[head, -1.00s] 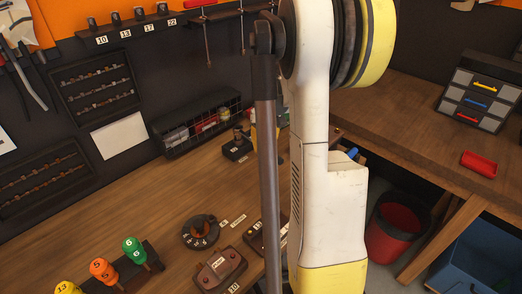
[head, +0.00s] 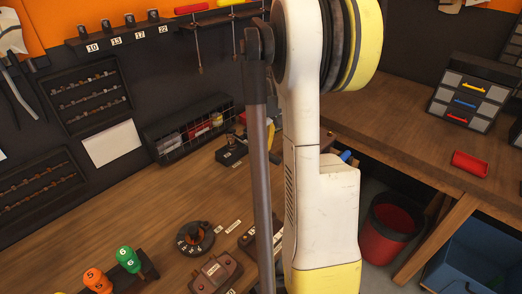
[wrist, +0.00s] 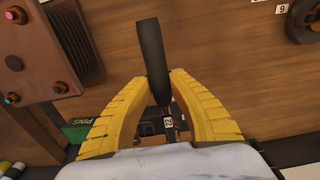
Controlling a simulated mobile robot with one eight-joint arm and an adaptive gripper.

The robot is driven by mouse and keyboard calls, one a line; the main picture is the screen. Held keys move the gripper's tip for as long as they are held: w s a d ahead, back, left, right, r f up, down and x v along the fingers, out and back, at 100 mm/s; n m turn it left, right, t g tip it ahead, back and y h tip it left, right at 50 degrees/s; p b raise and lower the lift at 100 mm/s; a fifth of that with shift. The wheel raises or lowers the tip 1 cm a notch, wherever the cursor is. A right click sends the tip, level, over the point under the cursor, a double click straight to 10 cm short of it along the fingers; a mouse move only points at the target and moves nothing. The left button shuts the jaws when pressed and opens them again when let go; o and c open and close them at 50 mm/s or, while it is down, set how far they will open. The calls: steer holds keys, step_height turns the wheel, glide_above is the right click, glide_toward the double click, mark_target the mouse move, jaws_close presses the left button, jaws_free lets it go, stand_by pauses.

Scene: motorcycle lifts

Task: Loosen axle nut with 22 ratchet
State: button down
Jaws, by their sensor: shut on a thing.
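In the wrist view my gripper (wrist: 162,98) has its two yellow fingers closed around a long black handle (wrist: 152,55). The handle points away from the palm. A small pale tag (wrist: 168,123) shows on the dark part between the fingers; its marking is hard to read. In the head view my arm fills the middle and my gripper is hidden. A wall rack (head: 125,33) holds several dark pieces above labels 10, 13, 17 and 22. I cannot make out an axle nut in either view.
On the wooden bench are a round dark holder (head: 195,238), a brown block (head: 215,271) and orange and green numbered knobs (head: 126,258). A wire basket (head: 190,130) stands at the back. A red bin (head: 388,235) and drawer unit (head: 472,97) are to the right.

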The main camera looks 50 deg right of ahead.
steer(key=shift+r+p, duration=0.3)
steer(key=shift+r, duration=0.2)
steer(key=shift+r+p, duration=2)
steer(key=shift+r, duration=0.95)
